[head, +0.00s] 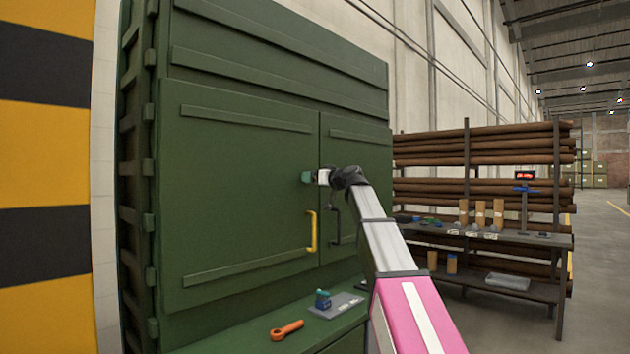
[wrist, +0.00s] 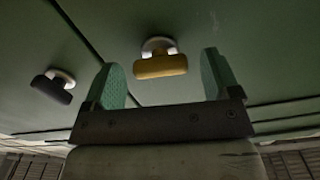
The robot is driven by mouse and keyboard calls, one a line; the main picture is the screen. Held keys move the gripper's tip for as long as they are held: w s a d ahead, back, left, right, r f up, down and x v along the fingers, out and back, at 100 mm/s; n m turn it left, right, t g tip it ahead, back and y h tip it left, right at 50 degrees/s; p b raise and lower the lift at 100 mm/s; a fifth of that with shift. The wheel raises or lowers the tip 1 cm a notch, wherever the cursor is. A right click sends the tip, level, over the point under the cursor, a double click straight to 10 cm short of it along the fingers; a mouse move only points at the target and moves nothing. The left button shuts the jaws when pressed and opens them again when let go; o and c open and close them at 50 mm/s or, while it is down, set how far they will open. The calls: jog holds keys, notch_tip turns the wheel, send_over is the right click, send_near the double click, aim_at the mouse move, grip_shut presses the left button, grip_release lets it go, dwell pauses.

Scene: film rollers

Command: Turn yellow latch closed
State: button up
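The yellow latch (head: 312,232) is a bar-shaped handle on the left door of the green cabinet, near the seam between the doors. It stands upright in the head view. My gripper (head: 309,178) is in front of the door, above the latch in the picture. In the wrist view the yellow latch (wrist: 160,66) shows with a pale round mount, framed between the green fingers of my gripper (wrist: 160,58). The fingers are wide apart and hold nothing. No contact with the latch is visible.
A dark handle (head: 335,226) is on the right door, also in the wrist view (wrist: 54,88). A workbench (head: 490,237) and pipe rack (head: 430,150) stand at the right.

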jog(key=c, duration=0.8)
jog(key=shift+m, duration=7.9)
jog(key=o, duration=0.9)
